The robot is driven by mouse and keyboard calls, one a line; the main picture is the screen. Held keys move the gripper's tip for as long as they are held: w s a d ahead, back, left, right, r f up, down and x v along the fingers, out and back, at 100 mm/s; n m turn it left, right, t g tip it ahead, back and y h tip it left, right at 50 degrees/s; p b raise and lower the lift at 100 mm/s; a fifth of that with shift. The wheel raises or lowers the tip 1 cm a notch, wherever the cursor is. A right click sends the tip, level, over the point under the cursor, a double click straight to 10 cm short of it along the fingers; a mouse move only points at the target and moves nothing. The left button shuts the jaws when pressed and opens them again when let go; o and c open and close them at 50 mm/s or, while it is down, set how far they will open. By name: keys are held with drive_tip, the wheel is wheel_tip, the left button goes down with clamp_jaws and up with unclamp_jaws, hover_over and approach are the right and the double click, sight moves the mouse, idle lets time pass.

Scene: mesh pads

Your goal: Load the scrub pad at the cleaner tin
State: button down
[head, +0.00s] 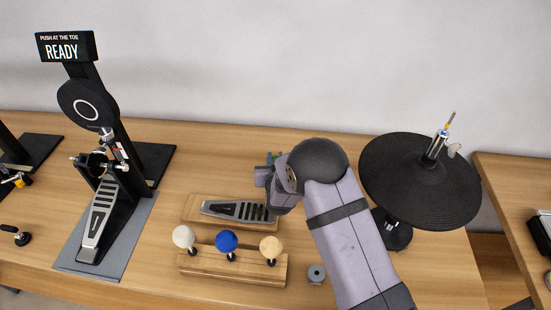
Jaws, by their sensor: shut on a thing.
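I cannot make out a scrub pad or a cleaner tin; the head view shows drum-pedal gear. My gripper (272,205) is at the right end of a silver slotted footboard (232,209), which lies on a wooden block (195,201). My wrist and arm cover much of the gripper and the fingertips are hard to see. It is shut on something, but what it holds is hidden. I cannot tell whether it touches the footboard. A small grey round piece (316,274) lies on the table below my wrist.
A wooden rack (232,270) holds white (184,237), blue (227,241) and cream (270,247) balls. A pedal stand (97,225) with a READY sign (65,47) stands left. A black cymbal-like disc (420,180) stands right. A gap separates the right table (515,190).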

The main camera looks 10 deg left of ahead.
sight(275, 158)
drive_tip(key=shift+f+b, duration=0.4)
drive_tip(key=shift+f, duration=0.1)
idle(0.8)
drive_tip(key=shift+r+p, duration=2.25)
drive_tip(key=shift+r, duration=1.3)
drive_tip(key=shift+f, duration=0.2)
